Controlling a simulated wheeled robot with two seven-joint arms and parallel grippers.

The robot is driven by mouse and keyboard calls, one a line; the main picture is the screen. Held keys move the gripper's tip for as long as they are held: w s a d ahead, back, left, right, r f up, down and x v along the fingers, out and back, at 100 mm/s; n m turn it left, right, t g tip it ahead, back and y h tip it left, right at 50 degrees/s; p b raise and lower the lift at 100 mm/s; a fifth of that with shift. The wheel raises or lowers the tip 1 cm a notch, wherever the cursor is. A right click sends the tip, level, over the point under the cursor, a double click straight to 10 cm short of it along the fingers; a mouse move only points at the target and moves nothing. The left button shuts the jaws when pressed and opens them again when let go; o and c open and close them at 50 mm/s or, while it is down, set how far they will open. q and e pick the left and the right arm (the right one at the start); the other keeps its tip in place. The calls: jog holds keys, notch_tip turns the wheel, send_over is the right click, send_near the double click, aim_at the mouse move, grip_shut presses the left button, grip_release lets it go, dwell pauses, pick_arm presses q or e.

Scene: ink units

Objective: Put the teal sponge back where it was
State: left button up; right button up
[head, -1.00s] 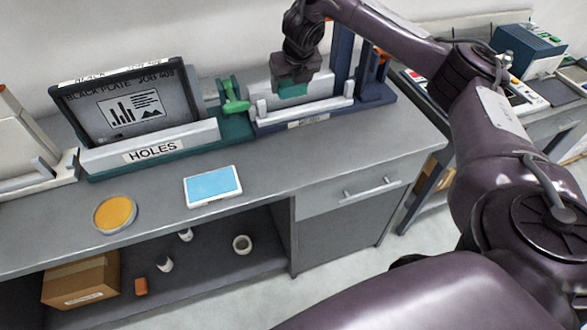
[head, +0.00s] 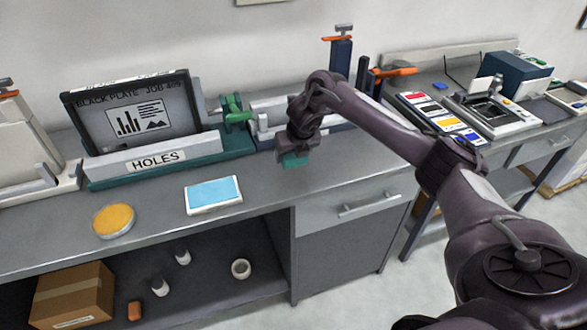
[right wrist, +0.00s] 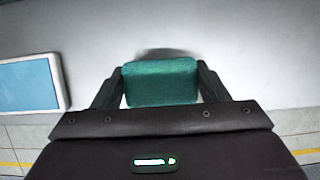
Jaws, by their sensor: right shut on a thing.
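The teal sponge (head: 294,160) is between the fingers of my right gripper (head: 297,151), which is shut on it. In the head view it is over the grey counter (head: 262,190), to the right of the blue-screened white tablet (head: 213,193). In the right wrist view the sponge (right wrist: 161,82) fills the space between the two dark fingertips, with a shadow on the grey surface behind it. I cannot tell whether the sponge touches the counter. My left gripper is not in view.
A HOLES stand with a black plate (head: 133,112) and a green clamp (head: 235,109) stand at the back. An orange round dish (head: 113,220) lies at the left. A side table at the right holds colored cards (head: 437,112) and a machine. The counter's front middle is clear.

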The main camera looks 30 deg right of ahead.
aim_at(294, 176)
jog(key=shift+f+p, duration=0.35)
jog(key=shift+f, duration=2.35)
jog(key=shift+f, duration=0.2)
jog(key=o, duration=0.9)
jog(key=shift+o, duration=0.2)
jog(key=shift+r, duration=0.4)
jog(key=v, duration=1.1)
jog(key=shift+s+r, duration=0.15)
jog(key=shift+r, duration=0.15)
